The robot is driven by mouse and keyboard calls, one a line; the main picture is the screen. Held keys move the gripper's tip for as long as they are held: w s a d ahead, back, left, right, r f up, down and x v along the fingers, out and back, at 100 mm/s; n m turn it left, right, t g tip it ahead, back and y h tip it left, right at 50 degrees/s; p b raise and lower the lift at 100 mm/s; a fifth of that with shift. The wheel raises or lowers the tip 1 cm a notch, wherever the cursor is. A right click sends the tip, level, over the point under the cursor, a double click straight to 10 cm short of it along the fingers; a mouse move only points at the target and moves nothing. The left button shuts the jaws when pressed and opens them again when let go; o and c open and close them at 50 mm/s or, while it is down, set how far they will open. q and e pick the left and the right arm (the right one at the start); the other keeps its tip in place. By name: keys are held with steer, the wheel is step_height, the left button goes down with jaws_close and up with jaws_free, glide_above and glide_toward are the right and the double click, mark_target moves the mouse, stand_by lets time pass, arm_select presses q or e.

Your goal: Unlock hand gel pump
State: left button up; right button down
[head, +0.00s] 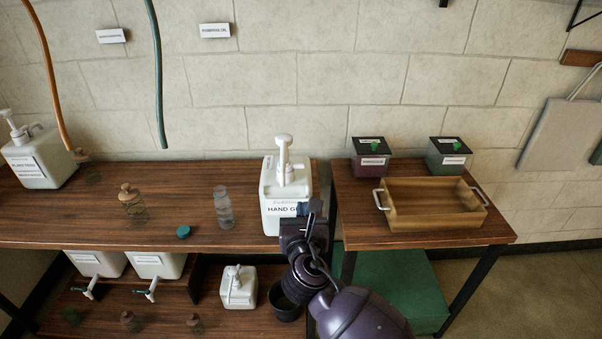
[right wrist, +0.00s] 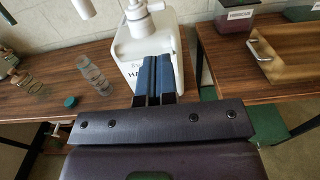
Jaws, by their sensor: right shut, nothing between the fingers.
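The hand gel bottle (head: 284,194) is a white jug labelled "HAND G…", standing upright on the wooden bench near its right end. Its white pump (head: 284,158) rises from the top, with the head up. My right gripper (head: 308,209) is in front of the bottle's lower right front and covers part of the label. In the right wrist view the bottle (right wrist: 138,48) stands just beyond the blue fingertips (right wrist: 154,72). The fingers are together with nothing between them. I cannot tell whether they touch the bottle. My left gripper is not in view.
A clear ribbed bottle (head: 223,208), a teal cap (head: 183,232) and a corked glass bottle (head: 132,205) stand left of the gel. On the right table are a wooden tray (head: 436,232) and two dark-lidded boxes (head: 371,158). Another pump jug (head: 37,158) stands far left.

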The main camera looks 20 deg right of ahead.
steer(key=shift+w, duration=0.1)
glide_toward(302, 167)
steer(key=x, duration=0.7)
steer(key=shift+w+b, duration=0.3)
stand_by(0.4)
